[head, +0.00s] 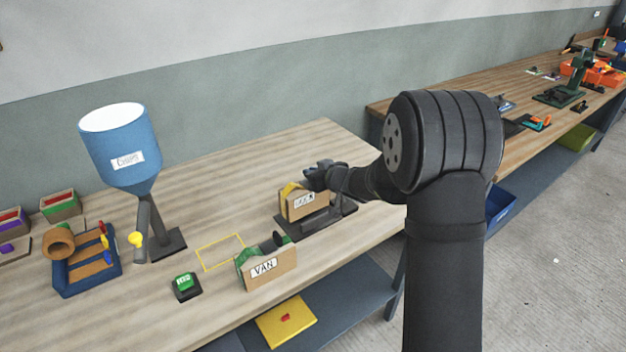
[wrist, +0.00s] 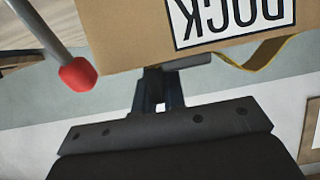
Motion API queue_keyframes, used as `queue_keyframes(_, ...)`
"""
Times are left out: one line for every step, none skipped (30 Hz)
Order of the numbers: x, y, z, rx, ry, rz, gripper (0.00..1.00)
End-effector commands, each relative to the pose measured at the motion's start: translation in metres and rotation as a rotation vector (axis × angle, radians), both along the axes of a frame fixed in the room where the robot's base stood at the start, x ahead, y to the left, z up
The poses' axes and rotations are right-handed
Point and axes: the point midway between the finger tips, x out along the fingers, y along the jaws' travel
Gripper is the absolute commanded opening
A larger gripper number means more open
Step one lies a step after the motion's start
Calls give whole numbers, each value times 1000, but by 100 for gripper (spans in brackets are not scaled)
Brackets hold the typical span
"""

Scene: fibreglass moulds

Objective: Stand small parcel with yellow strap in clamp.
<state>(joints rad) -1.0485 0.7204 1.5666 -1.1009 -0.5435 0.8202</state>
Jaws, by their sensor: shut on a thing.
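The small parcel, a cardboard box with a yellow strap and a label that seems to read DOCK (head: 297,210), is upright at or just above a dark metal base, apparently the clamp (head: 346,208). My gripper (head: 316,180) is shut on the parcel from its far upper side. In the wrist view the parcel (wrist: 130,35) fills the top with its label upside down, and the fingers (wrist: 160,88) meet its edge. A grey rod with a red knob (wrist: 78,75) is beside the parcel there. Whether the parcel touches the clamp's base is hidden.
A second box marked VAN with a green strap (head: 268,272) stands nearer the front edge. A yellow outlined rectangle (head: 221,252), a green button box (head: 184,286) and a blue hopper (head: 122,145) are to the left. The bench behind the clamp is clear.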

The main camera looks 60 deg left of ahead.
Motion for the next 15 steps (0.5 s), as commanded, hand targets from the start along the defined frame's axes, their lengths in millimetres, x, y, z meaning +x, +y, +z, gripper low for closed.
queue_keyframes(0, 0, -10, -3, 3, -1, 0)
queue_keyframes(0, 0, -14, -3, 3, -1, 0)
queue_keyframes(0, 0, -18, -2, 2, -1, 0)
queue_keyframes(0, 0, -21, -2, 3, -1, 0)
queue_keyframes(0, 0, -22, -1, 2, -1, 0)
queue_keyframes(1, 0, -23, 0, 0, 0, 0)
queue_keyframes(1, 0, -24, 1, 0, 0, 0)
queue_keyframes(1, 0, -24, 1, -1, 0, 0)
queue_keyframes(1, 0, -23, 1, -1, 0, 0)
queue_keyframes(1, 0, -23, 1, -1, 0, 0)
queue_keyframes(1, 0, -23, 1, -1, 0, 0)
queue_keyframes(1, 0, -23, 1, 0, 0, 0)
queue_keyframes(1, 0, -23, 1, 0, 0, 0)
queue_keyframes(1, 0, -24, 0, 0, 0, 0)
queue_keyframes(1, 0, -25, 0, 0, 0, 0)
